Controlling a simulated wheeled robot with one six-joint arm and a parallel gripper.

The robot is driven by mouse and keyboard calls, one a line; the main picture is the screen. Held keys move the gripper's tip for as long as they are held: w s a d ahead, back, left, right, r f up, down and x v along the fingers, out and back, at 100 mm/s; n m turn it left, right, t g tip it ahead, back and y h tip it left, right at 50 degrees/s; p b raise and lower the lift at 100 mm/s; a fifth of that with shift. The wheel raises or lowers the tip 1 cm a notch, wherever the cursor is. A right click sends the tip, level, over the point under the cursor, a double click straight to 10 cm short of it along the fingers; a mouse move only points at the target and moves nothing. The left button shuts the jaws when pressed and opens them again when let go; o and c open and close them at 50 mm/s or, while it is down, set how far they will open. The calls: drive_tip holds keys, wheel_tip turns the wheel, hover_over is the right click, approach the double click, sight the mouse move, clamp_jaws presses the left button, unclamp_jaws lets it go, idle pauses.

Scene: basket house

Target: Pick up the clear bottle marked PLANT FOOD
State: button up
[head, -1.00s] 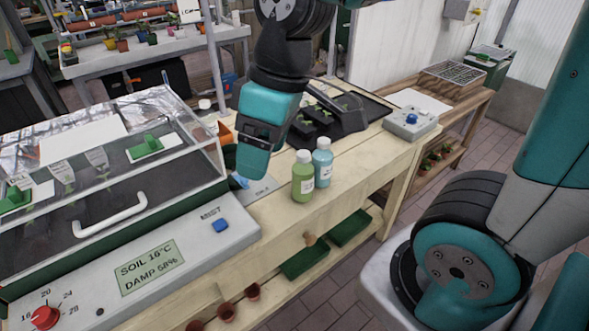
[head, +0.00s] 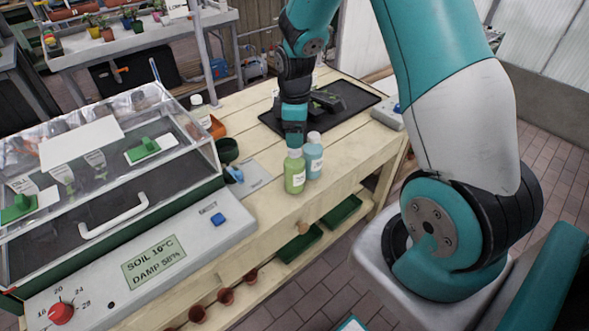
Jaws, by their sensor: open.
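A green bottle (head: 295,173) and a light blue bottle (head: 313,158), both with white caps and pale labels, stand upright side by side on the wooden bench. A third white-capped bottle (head: 199,112) stands farther back, by an orange pot. The labels are too small to read, so I cannot tell which is marked PLANT FOOD. My gripper (head: 294,142) points down just behind the green and blue bottles and hides the bench there. Its jaws are open, with nothing seen held; I cannot tell whether it touches a bottle.
A clear-lidded propagator (head: 114,203) with a control panel fills the left of the bench (head: 270,207). A dark tray (head: 356,99) lies behind my gripper. A dark green pot (head: 227,150) and a grey card (head: 254,177) lie left of the bottles. The bench front is clear.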

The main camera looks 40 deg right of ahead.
sight(294, 151)
drive_tip(key=shift+s+a+f+p, duration=0.1)
drive_tip(key=shift+f+p, duration=0.45)
drive_tip(key=shift+f, duration=1.1)
drive_tip(key=shift+s+a+f+p, duration=0.1)
drive_tip(key=shift+f+p, duration=0.4)
drive_tip(key=shift+f, duration=1.15)
clamp_jaws()
